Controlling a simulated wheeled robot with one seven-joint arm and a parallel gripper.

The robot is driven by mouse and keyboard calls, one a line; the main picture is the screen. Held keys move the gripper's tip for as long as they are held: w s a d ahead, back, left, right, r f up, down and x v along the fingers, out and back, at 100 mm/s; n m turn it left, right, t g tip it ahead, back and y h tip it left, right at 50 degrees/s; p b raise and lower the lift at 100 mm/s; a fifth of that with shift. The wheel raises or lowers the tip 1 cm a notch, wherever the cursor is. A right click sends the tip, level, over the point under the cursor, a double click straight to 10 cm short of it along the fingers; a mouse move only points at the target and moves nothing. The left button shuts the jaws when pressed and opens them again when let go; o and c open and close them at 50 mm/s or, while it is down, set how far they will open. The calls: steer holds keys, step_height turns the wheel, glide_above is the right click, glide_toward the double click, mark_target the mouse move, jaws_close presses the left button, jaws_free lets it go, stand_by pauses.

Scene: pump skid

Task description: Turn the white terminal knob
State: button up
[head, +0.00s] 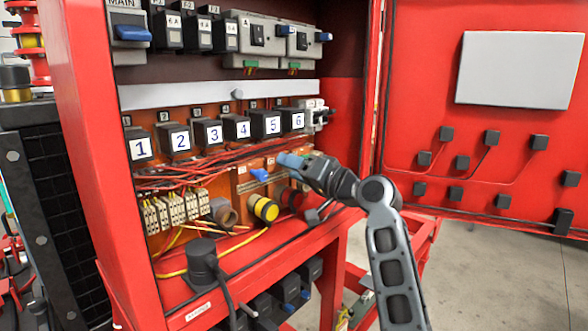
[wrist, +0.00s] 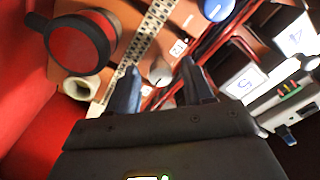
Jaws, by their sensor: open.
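The white terminal knob (wrist: 160,71) is a small pale round knob in the wrist view. It shows between and just beyond the two fingertips of my gripper (wrist: 159,82), with orange panel around it. My gripper is open, one finger on each side of the knob in the picture; whether either touches it I cannot tell. In the head view my gripper (head: 291,161) reaches into the red cabinet from the right, in front of the orange panel below the numbered blocks. It hides the white knob there.
A blue knob (head: 259,175) is left of my gripper; it also shows in the wrist view (wrist: 217,8). A yellow-ringed connector (head: 264,208) is below. A red round cap (wrist: 83,41) is at the wrist view's left. Red wires (head: 190,172) run beneath the numbered blocks (head: 236,128).

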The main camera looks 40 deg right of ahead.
steer(key=s+b, duration=0.2)
steer(key=s, duration=0.5)
steer(key=shift+s+d+f, duration=0.15)
steer(key=shift+s, duration=0.25)
stand_by(0.4)
